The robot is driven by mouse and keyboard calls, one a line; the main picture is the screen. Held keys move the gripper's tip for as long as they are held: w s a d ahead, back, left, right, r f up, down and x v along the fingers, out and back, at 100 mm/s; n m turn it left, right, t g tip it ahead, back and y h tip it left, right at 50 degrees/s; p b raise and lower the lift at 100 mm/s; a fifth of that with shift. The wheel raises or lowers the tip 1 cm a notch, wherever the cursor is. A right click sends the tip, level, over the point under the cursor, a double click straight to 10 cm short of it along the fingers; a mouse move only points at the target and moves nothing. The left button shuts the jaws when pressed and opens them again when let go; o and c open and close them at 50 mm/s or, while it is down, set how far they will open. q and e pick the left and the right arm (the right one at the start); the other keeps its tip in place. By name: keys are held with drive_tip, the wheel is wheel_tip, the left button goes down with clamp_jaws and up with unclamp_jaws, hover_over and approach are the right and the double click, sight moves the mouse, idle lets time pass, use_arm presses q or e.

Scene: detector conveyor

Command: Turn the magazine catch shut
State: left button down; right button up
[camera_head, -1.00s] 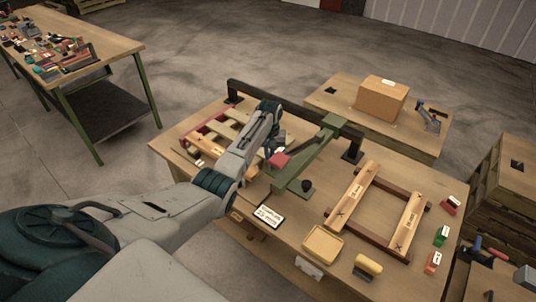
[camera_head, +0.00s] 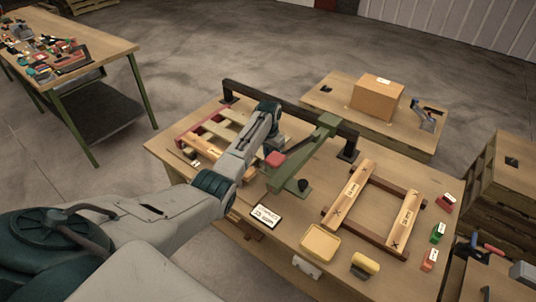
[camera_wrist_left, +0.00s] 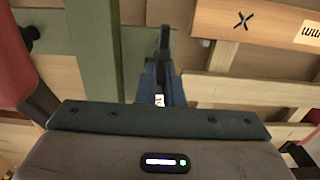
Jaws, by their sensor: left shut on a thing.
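My left gripper (camera_wrist_left: 163,68) is shut on a thin dark lever (camera_wrist_left: 165,40), which looks like the magazine catch. The lever stands upright in the wrist picture, between the dark blue fingers. A green metal plate and bar (camera_wrist_left: 92,50) lie just left of the fingers. In the head view my left arm reaches over the table to the green fixture (camera_head: 305,160), which has a red block (camera_head: 276,159) on its left side. My forearm and wrist hide the catch there, so its angle cannot be told. My right gripper is not in view.
A pallet-like wooden frame (camera_head: 188,131) lies left of my arm, and a frame of light boards (camera_head: 343,193) lies right of the fixture. A yellow tray (camera_head: 320,242), a white label card (camera_head: 265,216) and small coloured blocks (camera_head: 438,233) sit near the front and right.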

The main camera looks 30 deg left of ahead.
use_arm(q)
drive_tip(key=shift+w+r, duration=0.1)
drive_tip(key=shift+r, duration=0.05)
drive_tip(key=c, duration=1.6)
unclamp_jaws()
drive_tip(key=shift+o, duration=0.2)
wheel_tip(320, 180, up, 11)
drive_tip(key=b, duration=0.3)
drive_tip(key=shift+b, duration=0.4)
drive_tip(key=shift+f, duration=0.2)
